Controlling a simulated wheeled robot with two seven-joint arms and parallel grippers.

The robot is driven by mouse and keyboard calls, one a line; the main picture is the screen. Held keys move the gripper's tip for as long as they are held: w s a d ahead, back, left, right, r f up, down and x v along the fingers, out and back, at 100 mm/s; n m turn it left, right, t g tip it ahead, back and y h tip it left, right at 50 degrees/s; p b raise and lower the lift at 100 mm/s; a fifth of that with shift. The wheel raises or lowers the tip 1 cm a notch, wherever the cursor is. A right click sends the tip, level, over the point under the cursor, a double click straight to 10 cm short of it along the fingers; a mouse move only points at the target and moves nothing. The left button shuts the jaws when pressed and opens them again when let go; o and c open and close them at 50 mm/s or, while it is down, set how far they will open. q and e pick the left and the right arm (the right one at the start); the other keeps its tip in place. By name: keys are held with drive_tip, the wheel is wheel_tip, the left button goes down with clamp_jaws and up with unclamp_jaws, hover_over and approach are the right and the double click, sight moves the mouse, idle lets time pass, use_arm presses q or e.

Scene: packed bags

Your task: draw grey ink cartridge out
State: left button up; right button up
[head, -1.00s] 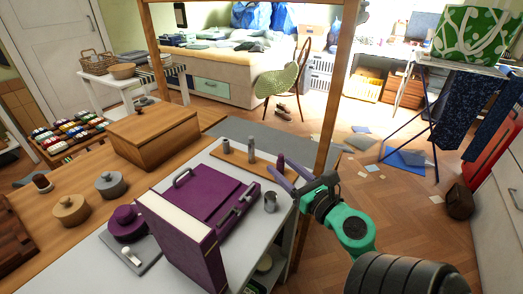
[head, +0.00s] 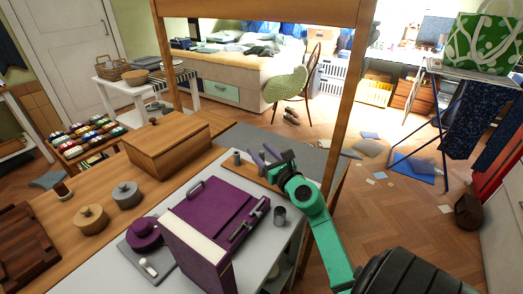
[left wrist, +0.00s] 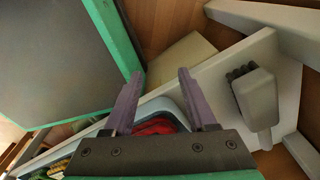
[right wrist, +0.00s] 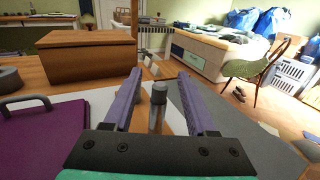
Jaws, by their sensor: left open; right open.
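In the right wrist view a grey cylinder (right wrist: 158,105), seemingly the grey ink cartridge, stands upright between the fingers of my right gripper (right wrist: 160,74), with a gap on both sides. The fingers are open and hold nothing. In the head view my right gripper (head: 264,155) is over the wooden strip at the back of the white table and hides part of it. Another small grey cylinder (head: 236,158) stands at the strip's left end. My left gripper (left wrist: 160,74) is open and empty, outside the head view.
A purple case (head: 215,212) lies left of the strip, and a grey cup (head: 279,216) stands at the table's right edge. A wooden box (head: 167,143) is behind on the left. A wooden post (head: 347,110) rises to the right. A grey brush-like thing (left wrist: 254,97) is beside my left gripper.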

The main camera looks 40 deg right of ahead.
sight(262, 151)
clamp_jaws()
drive_tip(key=shift+r+p, duration=3.25)
drive_tip(key=shift+p, duration=0.2)
